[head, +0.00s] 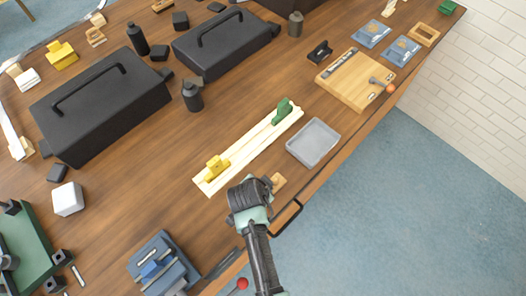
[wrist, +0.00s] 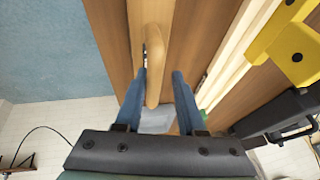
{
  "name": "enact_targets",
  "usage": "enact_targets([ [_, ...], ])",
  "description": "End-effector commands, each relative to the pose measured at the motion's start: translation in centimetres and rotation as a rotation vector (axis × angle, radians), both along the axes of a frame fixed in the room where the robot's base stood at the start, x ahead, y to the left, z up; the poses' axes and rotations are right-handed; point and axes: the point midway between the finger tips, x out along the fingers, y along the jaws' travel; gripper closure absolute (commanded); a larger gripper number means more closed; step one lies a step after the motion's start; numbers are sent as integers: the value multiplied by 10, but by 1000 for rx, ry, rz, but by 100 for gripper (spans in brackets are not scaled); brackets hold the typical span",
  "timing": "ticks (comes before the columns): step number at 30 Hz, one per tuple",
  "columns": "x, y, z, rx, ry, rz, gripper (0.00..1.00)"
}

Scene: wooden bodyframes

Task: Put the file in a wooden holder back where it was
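A small light-wood piece with a rounded edge, which I take for the file in its wooden holder (head: 278,181), lies near the table's front edge, beside my gripper (head: 250,193). In the wrist view the wooden holder (wrist: 156,50) runs down between the two blue fingers of my gripper (wrist: 160,78). A bit of dark metal shows along its left side. It is close to the left finger, and a gap shows to the right finger. The fingers stand apart. Whether the left finger touches the wood I cannot tell. My gripper hides part of the holder in the head view.
A pale wooden strip with yellow and green blocks (head: 245,150) lies just behind my gripper. A grey tray (head: 313,143) is to its right, and a wooden board with tools (head: 352,82) lies farther right. A blue vise-like tool (head: 160,266) stands left, near the front edge.

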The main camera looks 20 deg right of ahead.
Motion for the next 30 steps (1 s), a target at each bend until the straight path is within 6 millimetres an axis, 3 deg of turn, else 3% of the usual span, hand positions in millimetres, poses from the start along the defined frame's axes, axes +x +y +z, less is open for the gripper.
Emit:
enact_targets([
  [8,-3,0,-2,2,8,-2,51],
  [14,-5,2,8,1,7,-1,51],
  [30,-30,29,89,1,2,1,51],
])
